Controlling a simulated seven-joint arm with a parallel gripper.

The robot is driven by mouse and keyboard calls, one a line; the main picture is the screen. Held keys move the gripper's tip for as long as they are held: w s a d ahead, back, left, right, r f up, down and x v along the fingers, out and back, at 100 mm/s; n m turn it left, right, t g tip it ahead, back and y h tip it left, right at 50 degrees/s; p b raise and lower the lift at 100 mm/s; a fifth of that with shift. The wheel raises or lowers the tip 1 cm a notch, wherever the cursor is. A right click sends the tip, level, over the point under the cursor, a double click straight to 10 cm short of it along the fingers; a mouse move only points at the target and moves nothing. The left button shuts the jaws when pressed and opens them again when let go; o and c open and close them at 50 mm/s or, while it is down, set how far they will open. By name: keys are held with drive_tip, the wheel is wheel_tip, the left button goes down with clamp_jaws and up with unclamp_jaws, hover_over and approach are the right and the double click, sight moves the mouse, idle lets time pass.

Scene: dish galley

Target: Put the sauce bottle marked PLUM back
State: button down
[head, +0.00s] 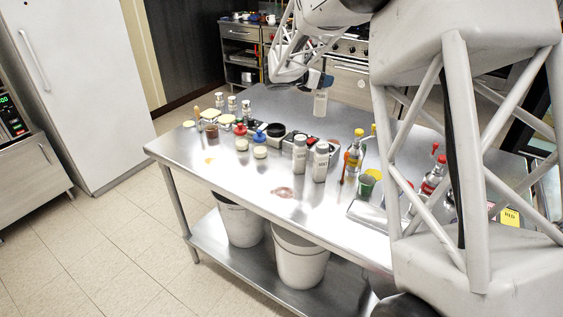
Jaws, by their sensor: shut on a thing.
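My gripper (319,82) is above the far side of the steel table (225,175). It is shut on a pale grey bottle (320,104) and holds it upright by its top. I cannot read a label on it, so I cannot tell whether it is marked PLUM. Two similar pale grey bottles, one (299,157) left of the other (321,163), stand on the table nearer to me. A dark, low tray or holder (291,137) lies behind them, partly hidden.
Jars and small shakers crowd the table's left part, including a reddish-brown jar (211,131). The front left tabletop is mostly clear, with a reddish stain (282,192).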

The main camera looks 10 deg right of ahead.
drive_tip(key=w+a+r+n+t+y, duration=0.2)
drive_tip(key=a+r+n+t+y, duration=0.8)
drive_tip(key=a+r, duration=0.4)
drive_tip(key=s+a+f+m+g+h, duration=0.1)
drive_tip(key=s+f+m+g+h, duration=0.9)
drive_tip(key=s+f, duration=1.2)
wheel_tip(320, 180, down, 3)
drive_tip(key=shift+f, duration=0.1)
drive_tip(key=shift+w+a, duration=0.1)
drive_tip(key=w+f, duration=0.1)
drive_tip(key=w, duration=1.5)
drive_tip(key=shift+f, duration=0.2)
